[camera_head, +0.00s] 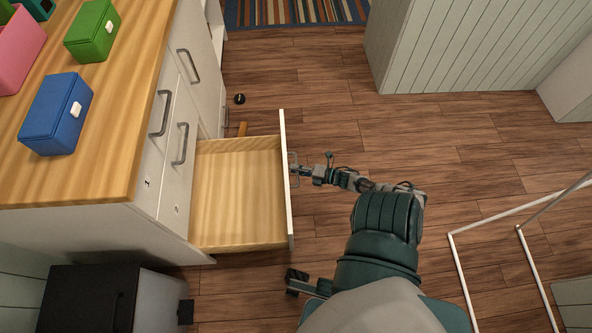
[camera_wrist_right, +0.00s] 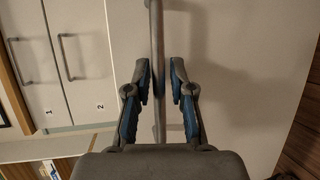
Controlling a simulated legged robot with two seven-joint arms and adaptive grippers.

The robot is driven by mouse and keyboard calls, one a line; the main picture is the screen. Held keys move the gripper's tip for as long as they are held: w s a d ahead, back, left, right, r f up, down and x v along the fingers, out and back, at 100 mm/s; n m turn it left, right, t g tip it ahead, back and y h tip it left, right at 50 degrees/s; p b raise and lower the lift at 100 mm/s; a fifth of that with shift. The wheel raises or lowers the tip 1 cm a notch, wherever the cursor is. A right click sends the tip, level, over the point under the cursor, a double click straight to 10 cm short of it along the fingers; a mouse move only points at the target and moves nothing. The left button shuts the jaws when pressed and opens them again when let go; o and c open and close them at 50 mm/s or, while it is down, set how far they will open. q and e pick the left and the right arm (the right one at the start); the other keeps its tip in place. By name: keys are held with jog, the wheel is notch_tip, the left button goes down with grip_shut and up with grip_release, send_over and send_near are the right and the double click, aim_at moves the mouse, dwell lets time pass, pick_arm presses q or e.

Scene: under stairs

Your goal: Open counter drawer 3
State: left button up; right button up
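A low drawer (camera_head: 238,205) of the white counter stands pulled far out, its wooden inside empty. Its white front panel (camera_head: 286,185) faces right in the head view and fills much of the wrist view. No number shows on it. My right gripper (camera_head: 298,170) is at the outer side of this panel. In the wrist view my right gripper (camera_wrist_right: 161,85) has its two blue-padded fingers on either side of the drawer's grey bar handle (camera_wrist_right: 157,40), with a gap showing on both sides.
Closed fronts marked 1 (camera_wrist_right: 38,85) and 2 (camera_wrist_right: 85,70) have bar handles. A blue box (camera_head: 55,112) and green box (camera_head: 92,30) sit on the wooden countertop (camera_head: 120,110). A dark cabinet (camera_head: 90,300) stands at lower left. A white frame (camera_head: 465,270) stands right; floor between is clear.

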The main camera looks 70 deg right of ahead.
jog(key=shift+s+f, duration=0.1)
jog(key=shift+f, duration=0.05)
jog(key=shift+s, duration=0.3)
jog(key=s+r, duration=0.2)
jog(key=s, duration=0.9)
jog(key=shift+a, duration=0.1)
